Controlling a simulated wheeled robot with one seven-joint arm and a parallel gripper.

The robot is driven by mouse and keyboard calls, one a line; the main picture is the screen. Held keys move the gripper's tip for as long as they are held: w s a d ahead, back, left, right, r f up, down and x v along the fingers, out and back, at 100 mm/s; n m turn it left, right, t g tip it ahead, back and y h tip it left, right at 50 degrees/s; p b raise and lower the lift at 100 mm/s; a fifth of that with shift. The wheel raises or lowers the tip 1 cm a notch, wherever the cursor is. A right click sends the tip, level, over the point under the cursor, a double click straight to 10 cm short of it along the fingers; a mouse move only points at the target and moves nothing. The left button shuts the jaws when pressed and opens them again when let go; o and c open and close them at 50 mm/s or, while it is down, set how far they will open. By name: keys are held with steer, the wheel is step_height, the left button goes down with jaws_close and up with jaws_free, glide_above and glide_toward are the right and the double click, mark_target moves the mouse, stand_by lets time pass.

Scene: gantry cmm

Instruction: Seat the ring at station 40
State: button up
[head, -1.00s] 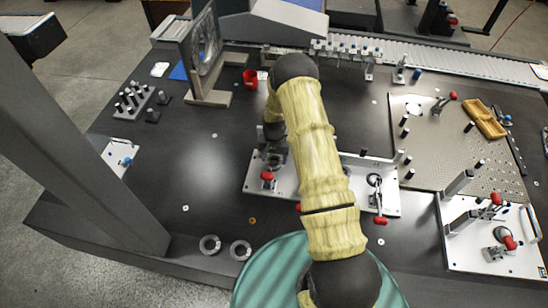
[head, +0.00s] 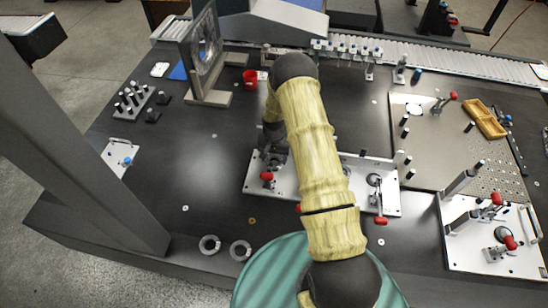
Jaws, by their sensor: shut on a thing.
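My gripper (head: 274,156) is small and dark below my wrist, over the left part of a pale fixture plate (head: 290,184). It is shut on a grey piece that I take as the ring; its outline is mostly hidden by the gripper and arm. The fixture plate has a red-tipped clamp (head: 267,177) at its left end and another clamp (head: 375,181) at its right end. My arm covers the plate's middle. I cannot tell whether the held piece touches the plate, and no station number is readable.
Two loose grey rings (head: 210,244) lie at the table's front edge. A perforated plate (head: 455,150) with posts and a tan tray (head: 484,119) stands right. A framed disc (head: 205,52) and red cup (head: 250,79) are behind. The dark table left of the fixture is mostly clear.

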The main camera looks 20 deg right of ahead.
steer(key=shift+f+b, duration=0.65)
steer(key=shift+b, duration=0.05)
stand_by(0.8)
steer(key=o, duration=1.4)
steer(key=shift+c, duration=0.2)
steer(key=shift+r, duration=0.1)
step_height(320, 180, up, 17)
steer(key=b, duration=0.2)
steer(key=shift+r, duration=0.15)
